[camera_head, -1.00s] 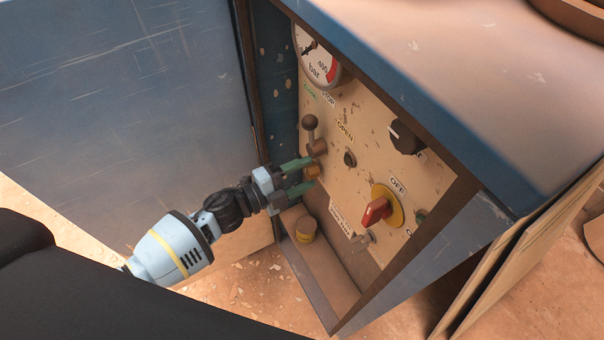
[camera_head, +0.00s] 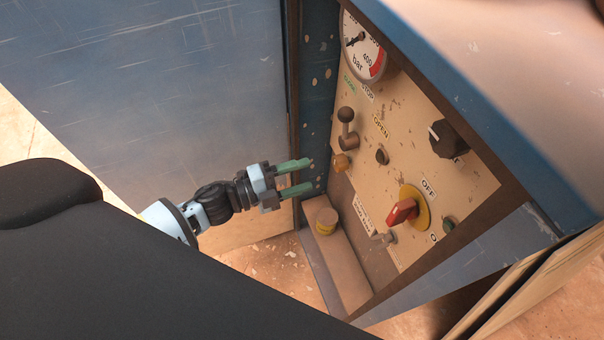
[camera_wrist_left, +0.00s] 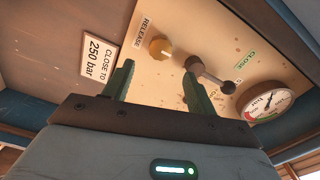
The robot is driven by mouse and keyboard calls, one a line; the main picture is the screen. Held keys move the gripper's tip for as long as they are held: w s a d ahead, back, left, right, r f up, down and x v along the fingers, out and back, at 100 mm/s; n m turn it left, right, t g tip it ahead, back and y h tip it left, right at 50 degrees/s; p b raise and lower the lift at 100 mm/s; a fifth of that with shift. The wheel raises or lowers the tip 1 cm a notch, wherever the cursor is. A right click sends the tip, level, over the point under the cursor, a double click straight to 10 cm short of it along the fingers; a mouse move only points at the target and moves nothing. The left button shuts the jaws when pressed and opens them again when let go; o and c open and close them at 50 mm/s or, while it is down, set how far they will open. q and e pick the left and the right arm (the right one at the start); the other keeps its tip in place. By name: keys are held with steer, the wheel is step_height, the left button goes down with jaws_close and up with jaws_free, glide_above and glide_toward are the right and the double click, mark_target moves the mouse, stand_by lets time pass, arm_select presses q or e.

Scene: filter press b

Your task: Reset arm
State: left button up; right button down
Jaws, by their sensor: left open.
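My left gripper (camera_head: 303,177) is open and empty in the head view, with its two green fingers pointing right toward the control panel (camera_head: 410,165). It stands apart from the panel, left of an orange-yellow knob (camera_head: 341,162) and a lever with a dark ball (camera_head: 347,120). In the left wrist view the open fingers (camera_wrist_left: 157,85) show, with the yellow knob (camera_wrist_left: 161,47) and the lever (camera_wrist_left: 208,75) beyond them. A label beside the knob reads RELEASE. My right gripper is not in view.
The panel carries a pressure gauge (camera_head: 363,45), a black dial (camera_head: 449,138) and a red switch (camera_head: 402,211) near an OFF label. A yellow-banded cap (camera_head: 327,221) sits on the ledge below. A large blue panel (camera_head: 150,90) stands at the left, close to my arm.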

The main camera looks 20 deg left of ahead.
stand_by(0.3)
arm_select(q)
steer(key=s+f+n+y, duration=0.4)
steer(key=s+f+n, duration=0.2)
steer(key=s+n, duration=0.25)
steer(key=s+f+n+y, duration=0.45)
steer(key=s+n, duration=0.25)
steer(key=s, duration=0.3)
steer(key=s+a+f+n+g+y, duration=0.1)
steer(key=s+f+n+g, duration=0.2)
steer(key=s, duration=0.7)
steer(key=s+a+f+n+g+y, duration=0.15)
steer(key=s+n+g, duration=0.25)
steer(key=s, duration=0.6)
steer(key=w+r+t+p, duration=0.1)
steer(key=w+r+p, duration=0.2)
steer(key=r+p, duration=0.6)
steer(key=w+r+t+p, duration=0.2)
steer(key=w+r+p, duration=0.1)
steer(key=r+p, duration=0.6)
steer(key=shift+w+r, duration=0.15)
steer(key=shift+r, duration=0.25)
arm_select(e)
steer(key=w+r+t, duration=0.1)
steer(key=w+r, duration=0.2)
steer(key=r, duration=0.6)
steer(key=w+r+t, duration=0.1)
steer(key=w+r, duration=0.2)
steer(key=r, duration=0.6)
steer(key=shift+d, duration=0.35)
